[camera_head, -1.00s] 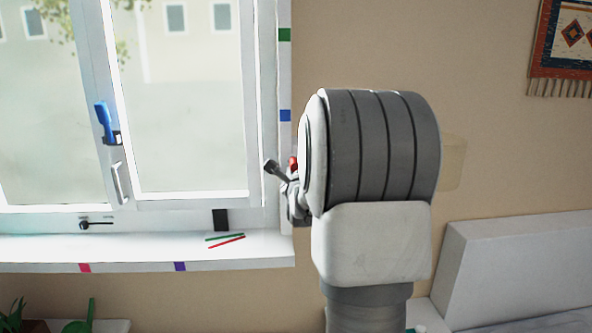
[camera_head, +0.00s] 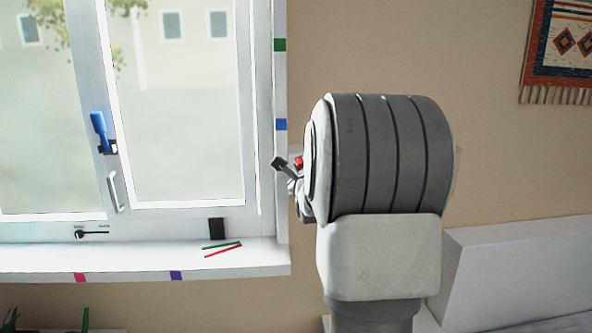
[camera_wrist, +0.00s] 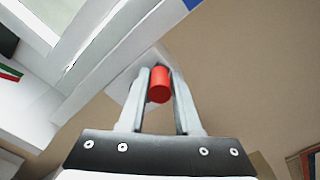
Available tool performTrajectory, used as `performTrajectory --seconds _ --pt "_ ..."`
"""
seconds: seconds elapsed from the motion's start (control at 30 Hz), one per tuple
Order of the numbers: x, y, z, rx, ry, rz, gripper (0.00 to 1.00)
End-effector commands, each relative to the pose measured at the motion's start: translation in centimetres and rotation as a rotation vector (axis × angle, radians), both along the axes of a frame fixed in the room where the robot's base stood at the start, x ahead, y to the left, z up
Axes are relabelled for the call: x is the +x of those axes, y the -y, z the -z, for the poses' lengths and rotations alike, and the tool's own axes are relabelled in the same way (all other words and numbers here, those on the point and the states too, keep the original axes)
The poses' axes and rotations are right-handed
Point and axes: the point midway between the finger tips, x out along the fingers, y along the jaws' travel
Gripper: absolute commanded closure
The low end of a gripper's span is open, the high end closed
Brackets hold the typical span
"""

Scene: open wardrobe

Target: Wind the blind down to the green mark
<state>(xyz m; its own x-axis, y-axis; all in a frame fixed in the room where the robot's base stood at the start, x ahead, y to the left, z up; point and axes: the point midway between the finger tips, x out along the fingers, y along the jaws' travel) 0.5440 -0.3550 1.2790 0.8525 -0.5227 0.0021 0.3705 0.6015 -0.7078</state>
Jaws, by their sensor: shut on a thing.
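The green mark (camera_head: 280,45) is a small band on the window's white right-hand frame, above a blue mark (camera_head: 281,124). A red knob (camera_wrist: 159,88) sits between the two fingers of my gripper (camera_wrist: 160,76) in the wrist view. The gripper is shut on it. The knob also shows as a small red spot in the head view (camera_head: 298,162), just right of the frame and below the blue mark. My arm hides most of the gripper there. What the knob is mounted on is mostly hidden. I see no lower edge of the blind.
The window sill (camera_head: 130,262) has a pink mark (camera_head: 79,277) and a purple mark (camera_head: 176,275) on its front edge. Green and red sticks (camera_head: 222,249) and a black block (camera_head: 217,228) are on the sill. A patterned hanging (camera_head: 560,45) is at upper right.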

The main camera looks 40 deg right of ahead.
Motion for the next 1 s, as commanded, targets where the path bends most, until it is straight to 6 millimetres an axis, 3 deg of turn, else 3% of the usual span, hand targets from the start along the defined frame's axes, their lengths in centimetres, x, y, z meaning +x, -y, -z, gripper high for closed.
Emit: performTrajectory --seconds 0.37,0.7,1.0 --pt "-0.1 0.2 0.0 0.002 -0.001 0.0 0.79" --pt "-1.3 2.0 0.2 0.003 -0.003 0.003 0.79" --pt "-1.2 1.9 0.2 0.003 -0.004 -0.001 0.79"
